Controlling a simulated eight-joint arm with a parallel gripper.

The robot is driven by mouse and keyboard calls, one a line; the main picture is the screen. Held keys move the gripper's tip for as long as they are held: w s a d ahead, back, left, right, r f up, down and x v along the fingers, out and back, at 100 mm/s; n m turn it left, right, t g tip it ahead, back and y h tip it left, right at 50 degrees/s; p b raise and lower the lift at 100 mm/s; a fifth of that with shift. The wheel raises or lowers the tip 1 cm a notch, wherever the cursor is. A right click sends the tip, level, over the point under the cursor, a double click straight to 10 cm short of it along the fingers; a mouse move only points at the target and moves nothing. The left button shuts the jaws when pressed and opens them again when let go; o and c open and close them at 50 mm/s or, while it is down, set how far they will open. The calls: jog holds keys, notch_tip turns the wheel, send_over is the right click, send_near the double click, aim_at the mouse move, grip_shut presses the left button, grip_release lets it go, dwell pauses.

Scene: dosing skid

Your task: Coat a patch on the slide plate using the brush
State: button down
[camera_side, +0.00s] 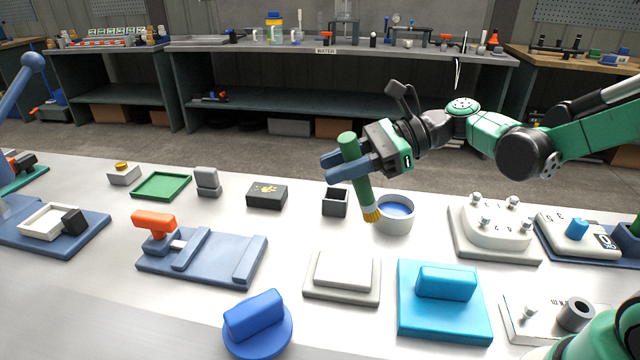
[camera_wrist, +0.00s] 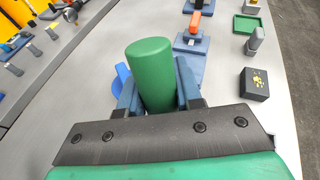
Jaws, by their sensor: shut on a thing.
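My gripper (camera_side: 346,167) is shut on the green handle of the brush (camera_side: 352,158), above the table. The brush tilts, with its yellow bristles down at the left rim of a grey cup (camera_side: 394,226) of blue liquid; I cannot tell if they touch it. In the wrist view the handle (camera_wrist: 151,72) stands between the blue fingers, and the bristles are hidden. A blue-grey plate (camera_side: 220,273) with raised bars and an orange handle lies front left; it may be the slide plate. A pale plate with a raised pad (camera_side: 342,271) lies below the brush in the picture.
A dark open box (camera_side: 335,203) stands just left of the cup. A black block with yellow flecks (camera_side: 267,197) is farther left. A cyan plate with a raised block (camera_side: 445,310) and a blue knob (camera_side: 256,325) are in front. A white valve panel (camera_side: 495,238) is right.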

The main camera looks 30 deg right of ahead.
aim_at(364, 211)
jog(key=shift+s+d+r+n+g+y, duration=0.15)
jog(key=shift+d+n+g+y, duration=0.1)
jog(key=shift+n+g, duration=0.3)
jog(key=shift+s+d+n+g+y, duration=0.15)
jog(key=shift+n+g+y, duration=0.1)
jog(key=shift+n+g, duration=0.3)
jog(key=f, duration=0.3)
jog(key=w+a+f, duration=0.1)
jog(key=f, duration=0.2)
jog(key=w+a+f, duration=0.1)
jog(key=f, duration=0.2)
jog(key=shift+w+a+f, duration=0.1)
jog(key=shift+w, duration=0.05)
jog(key=shift+w+a, duration=2.25)
jog(key=shift+s+d, duration=3.25)
jog(key=shift+d, duration=0.05)
jog(key=shift+s, duration=0.3)
jog(key=shift+s+a, duration=0.25)
jog(key=shift+a, duration=0.1)
jog(key=shift+w+a+f, duration=0.1)
jog(key=shift+w+a, duration=0.15)
jog(key=shift+a, duration=0.05)
jog(key=shift+w+a, duration=2.9)
jog(key=shift+a, duration=0.05)
jog(key=shift+s+d, duration=3.2)
jog(key=shift+d, duration=0.1)
notch_tip(364, 211, up, 10)
jog(key=shift+f, duration=0.2)
